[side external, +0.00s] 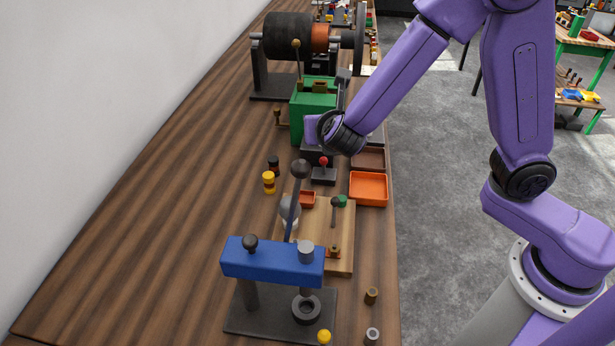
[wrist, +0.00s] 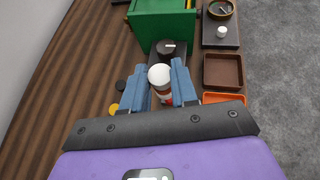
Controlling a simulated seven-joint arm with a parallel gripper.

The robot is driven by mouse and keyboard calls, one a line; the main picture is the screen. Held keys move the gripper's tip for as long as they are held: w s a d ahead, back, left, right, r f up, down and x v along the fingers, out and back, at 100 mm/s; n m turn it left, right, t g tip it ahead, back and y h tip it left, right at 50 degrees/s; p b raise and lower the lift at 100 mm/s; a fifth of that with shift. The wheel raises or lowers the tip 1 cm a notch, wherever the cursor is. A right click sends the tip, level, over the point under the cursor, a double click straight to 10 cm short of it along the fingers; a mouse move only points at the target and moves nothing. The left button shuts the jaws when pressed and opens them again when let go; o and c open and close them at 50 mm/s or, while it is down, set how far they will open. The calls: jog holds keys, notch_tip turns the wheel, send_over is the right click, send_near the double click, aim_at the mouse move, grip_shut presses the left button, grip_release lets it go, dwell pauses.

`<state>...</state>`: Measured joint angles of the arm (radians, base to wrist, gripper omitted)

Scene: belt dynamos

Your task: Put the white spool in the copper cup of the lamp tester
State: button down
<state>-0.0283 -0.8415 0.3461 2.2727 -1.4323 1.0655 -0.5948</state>
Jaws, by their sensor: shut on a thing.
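The white spool (wrist: 159,76) stands between the two blue fingers of my gripper (wrist: 161,68) in the wrist view, its round white top facing the camera. My gripper is shut on it. In the side view the arm's end is over the far part of the bench, beside the green box, and the fingers and spool are hidden. The lamp tester looks to be the wooden board (side external: 345,220) with a pale bulb (side external: 289,208), nearer the side camera than my gripper. A small copper-coloured piece (side external: 334,251) at its near end may be the cup.
A green box (side external: 312,100) stands beside my gripper. A yellow spool (side external: 269,182) and a black spool (side external: 273,164) stand left of the board. An orange tray (side external: 369,189) lies right of it. A blue press (side external: 273,262) with a tall lever stands in front. The bench's left side is clear.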

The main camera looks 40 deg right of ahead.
jog(key=s+r+n+t+y, duration=0.2)
jog(key=s+n+y, duration=0.2)
jog(key=s, duration=1.2)
send_over(308, 205)
jog(key=d, duration=0.1)
jog(key=f, duration=0.8)
jog(key=shift+s+f, duration=0.1)
jog(key=shift+s, duration=0.1)
jog(key=shift+w+a+f, duration=0.1)
jog(key=shift+w+f, duration=0.3)
jog(key=shift+f, duration=0.1)
jog(key=shift+w+f, duration=0.1)
jog(key=shift+f, duration=1.6)
jog(key=shift+a, duration=0.1)
jog(key=c, duration=1.1)
grip_release()
jog(key=shift+f, duration=0.1)
jog(key=shift+c, duration=0.2)
